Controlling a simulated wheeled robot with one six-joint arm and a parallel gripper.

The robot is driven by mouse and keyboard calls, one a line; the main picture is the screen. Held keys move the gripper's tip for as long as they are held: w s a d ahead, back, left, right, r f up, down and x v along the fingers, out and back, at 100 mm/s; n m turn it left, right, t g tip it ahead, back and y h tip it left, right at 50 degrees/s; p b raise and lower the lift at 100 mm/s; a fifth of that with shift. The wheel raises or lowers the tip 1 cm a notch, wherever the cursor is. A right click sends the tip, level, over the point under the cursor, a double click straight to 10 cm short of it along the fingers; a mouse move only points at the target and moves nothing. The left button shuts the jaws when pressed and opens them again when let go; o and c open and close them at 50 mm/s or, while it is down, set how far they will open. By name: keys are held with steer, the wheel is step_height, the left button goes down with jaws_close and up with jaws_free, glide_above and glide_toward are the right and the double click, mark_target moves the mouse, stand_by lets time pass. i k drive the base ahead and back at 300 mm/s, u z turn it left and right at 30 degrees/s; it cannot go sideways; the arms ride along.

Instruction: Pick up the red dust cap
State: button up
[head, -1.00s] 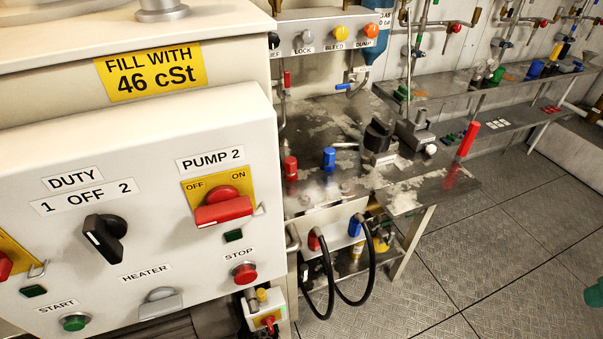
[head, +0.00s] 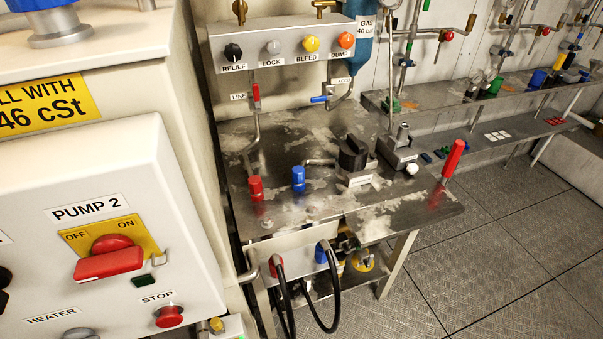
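A red cap-like cylinder (head: 256,189) stands upright on the left part of the metal bench top (head: 285,140), and it looks like the red dust cap. A similar blue cap (head: 298,179) stands to its right, apart from it. Below, at the bench's front panel (head: 295,243), black hoses hang from a red fitting (head: 275,266) and a blue fitting (head: 321,252). My gripper is not in view.
A white control cabinet (head: 95,220) with a red PUMP 2 switch (head: 109,262) fills the left. A valve block with a black knob (head: 353,152) and a red-handled lever (head: 453,158) stand on the bench. Open floor (head: 490,250) lies at right.

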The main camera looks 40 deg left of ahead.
mark_target(254, 182)
steer(key=z, duration=0.05)
steer(key=i, duration=0.55)
steer(key=u, duration=2.25)
steer(key=i, duration=0.5)
steer(key=u, duration=0.05)
